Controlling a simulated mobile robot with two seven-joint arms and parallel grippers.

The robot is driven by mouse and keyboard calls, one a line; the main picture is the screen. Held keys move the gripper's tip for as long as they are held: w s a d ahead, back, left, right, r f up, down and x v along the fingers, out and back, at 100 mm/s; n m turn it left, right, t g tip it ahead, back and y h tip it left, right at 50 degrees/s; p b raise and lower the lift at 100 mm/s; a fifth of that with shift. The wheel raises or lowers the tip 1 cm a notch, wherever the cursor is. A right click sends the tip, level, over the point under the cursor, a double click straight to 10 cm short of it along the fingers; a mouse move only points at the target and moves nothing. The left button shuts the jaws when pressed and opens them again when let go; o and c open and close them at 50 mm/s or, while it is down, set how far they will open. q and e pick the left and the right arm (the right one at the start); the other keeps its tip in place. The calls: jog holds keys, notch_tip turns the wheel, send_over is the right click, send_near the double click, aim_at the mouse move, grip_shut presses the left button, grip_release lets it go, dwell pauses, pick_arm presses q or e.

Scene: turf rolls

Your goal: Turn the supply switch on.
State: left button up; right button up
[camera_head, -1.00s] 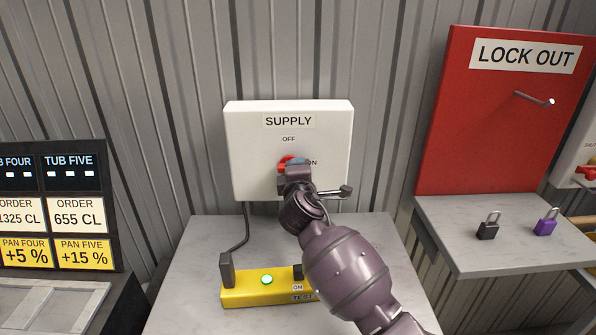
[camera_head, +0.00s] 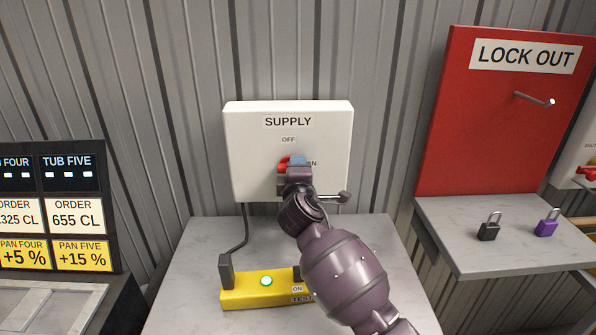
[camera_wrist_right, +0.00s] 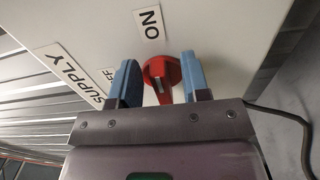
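The supply switch is a red knob (camera_head: 283,167) on the front of a white box (camera_head: 245,150) marked SUPPLY. The OFF label (camera_head: 288,140) is above the knob and the ON label (camera_head: 312,163) is to its right. My right gripper (camera_head: 297,162) is at the knob and hides much of it in the head view. In the right wrist view, the two blue fingers (camera_wrist_right: 160,80) are apart, one on each side of the red knob (camera_wrist_right: 160,72). They do not look closed on its grip. Which label the knob points to is unclear. My left gripper is not in view.
A yellow TEST unit (camera_head: 240,298) with a lit green lamp (camera_head: 266,281) stands on the grey table (camera_head: 190,260) below. A red LOCK OUT board (camera_head: 460,120) and a shelf with black (camera_head: 489,229) and purple (camera_head: 546,224) padlocks are at right. An order board (camera_head: 75,190) is at left.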

jog(key=s, duration=1)
jog(key=shift+s+p, duration=0.3)
jog(key=shift+s, duration=0.1)
jog(key=shift+s, duration=0.1)
